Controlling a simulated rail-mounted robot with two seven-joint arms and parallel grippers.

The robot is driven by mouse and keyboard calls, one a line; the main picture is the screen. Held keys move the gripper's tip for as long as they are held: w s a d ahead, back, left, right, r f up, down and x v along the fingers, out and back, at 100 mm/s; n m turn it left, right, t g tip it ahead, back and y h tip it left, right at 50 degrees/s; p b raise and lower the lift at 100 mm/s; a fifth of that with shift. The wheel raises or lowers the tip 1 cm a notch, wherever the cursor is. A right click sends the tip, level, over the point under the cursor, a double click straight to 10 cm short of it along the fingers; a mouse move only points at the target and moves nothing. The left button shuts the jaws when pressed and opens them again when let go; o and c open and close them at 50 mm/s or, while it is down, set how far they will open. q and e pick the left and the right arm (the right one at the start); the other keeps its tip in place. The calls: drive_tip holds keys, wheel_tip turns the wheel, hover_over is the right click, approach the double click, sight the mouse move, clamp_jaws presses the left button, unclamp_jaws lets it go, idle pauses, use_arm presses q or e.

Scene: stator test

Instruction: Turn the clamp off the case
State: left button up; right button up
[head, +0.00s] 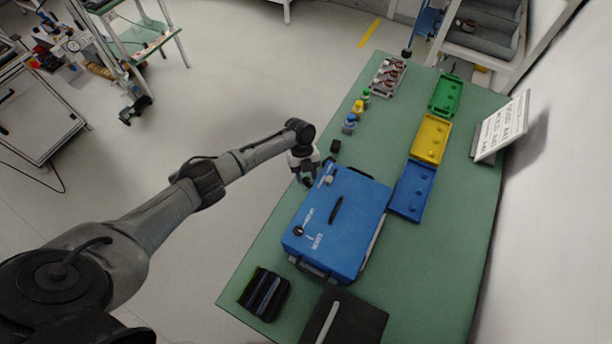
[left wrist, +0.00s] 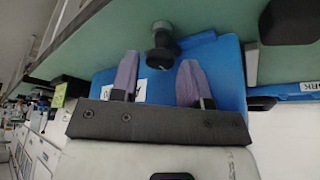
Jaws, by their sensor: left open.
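The blue case (head: 355,195) lies on the green table, with a dark handle on its lid. It also shows in the left wrist view (left wrist: 228,65), behind my fingers. A small dark knobbed part, which looks like the clamp (left wrist: 161,45), stands at the case's edge in the left wrist view. In the head view my gripper hides much of that far left corner. My left gripper (head: 308,178) is at this corner. In the left wrist view its two fingers (left wrist: 157,80) are open and empty, with the knob beyond the gap between them. My right gripper is not in view.
Green (head: 447,84), yellow (head: 445,128) and blue (head: 425,180) trays line the right side. Small bottles (head: 349,124) and a parts rack (head: 375,90) stand at the far end. A black holder (head: 264,293) and a dark box (head: 362,325) are at the near end. A sign (head: 500,127) stands right.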

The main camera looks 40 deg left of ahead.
use_arm(q)
drive_tip(key=shift+s+d+f, duration=0.1)
drive_tip(key=shift+s+f, duration=0.05)
drive_tip(key=shift+f, duration=0.2)
drive_tip(key=shift+c, duration=0.3)
drive_tip(key=c, duration=0.6)
drive_tip(key=shift+o, duration=0.2)
